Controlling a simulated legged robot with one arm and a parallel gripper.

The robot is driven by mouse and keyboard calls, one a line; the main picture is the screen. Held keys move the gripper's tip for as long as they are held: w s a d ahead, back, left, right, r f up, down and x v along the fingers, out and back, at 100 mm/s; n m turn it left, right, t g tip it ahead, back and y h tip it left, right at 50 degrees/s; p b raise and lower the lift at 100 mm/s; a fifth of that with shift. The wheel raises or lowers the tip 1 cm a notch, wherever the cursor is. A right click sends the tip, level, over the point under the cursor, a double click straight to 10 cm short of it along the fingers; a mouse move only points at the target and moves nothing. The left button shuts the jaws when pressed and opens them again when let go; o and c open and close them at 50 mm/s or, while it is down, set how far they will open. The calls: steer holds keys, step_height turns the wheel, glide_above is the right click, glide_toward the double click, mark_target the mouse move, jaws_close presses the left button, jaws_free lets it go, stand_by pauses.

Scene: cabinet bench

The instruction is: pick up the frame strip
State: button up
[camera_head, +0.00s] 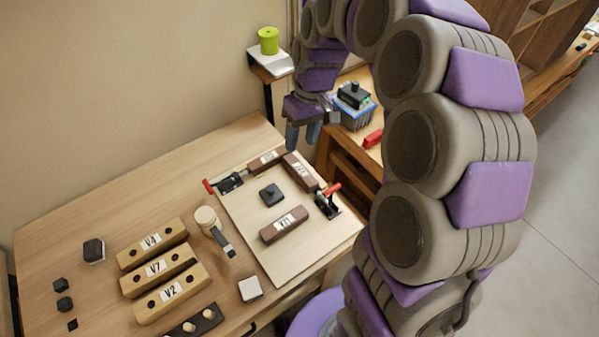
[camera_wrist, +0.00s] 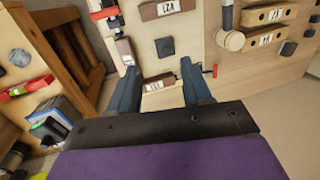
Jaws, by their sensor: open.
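Several dark brown labelled strips lie on a pale board (camera_head: 245,206); I cannot tell which is the frame strip. One strip (camera_head: 267,160) lies along the board's far edge, and another (camera_head: 301,173) lies along its right edge, close to the first one's end. A third strip (camera_head: 284,224) lies apart nearer the front. My gripper (camera_head: 303,138) is open and empty above and beyond the board's far edge. In the wrist view, the far-edge strip (camera_wrist: 158,82) appears between my two spread fingers (camera_wrist: 160,68). The right-edge strip (camera_wrist: 124,51) is beside the left fingertip.
Two red-handled clamps (camera_head: 229,183) (camera_head: 327,204) sit at the board's edges. A dark square block (camera_head: 271,194) is at its middle. Pale wooden blocks (camera_head: 158,270) and a mallet-like tool (camera_head: 212,226) lie left. A blue box (camera_head: 355,110) stands on a side shelf.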

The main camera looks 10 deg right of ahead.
steer(key=w+d+f, duration=0.5)
steer(key=w+f, duration=0.3)
steer(key=w, duration=0.4)
steer(key=b, duration=0.3)
glide_above(300, 169)
steer(key=w+d, duration=0.1)
steer(key=w, duration=0.1)
steer(key=x, duration=0.4)
steer(key=d+x, duration=0.1)
steer(key=x, duration=0.3)
steer(key=d+x, duration=0.1)
steer(key=x, duration=0.3)
steer(key=shift+w+f, duration=0.2)
steer(key=shift+w, duration=0.15)
steer(key=x, duration=0.1)
steer(key=b+x, duration=0.1)
steer(key=x, duration=0.3)
steer(key=shift+s+d+f, duration=0.1)
steer(key=shift+s+d, duration=0.1)
steer(key=shift+s, duration=0.15)
steer(key=shift+c, duration=0.4)
steer(key=c, duration=0.8)
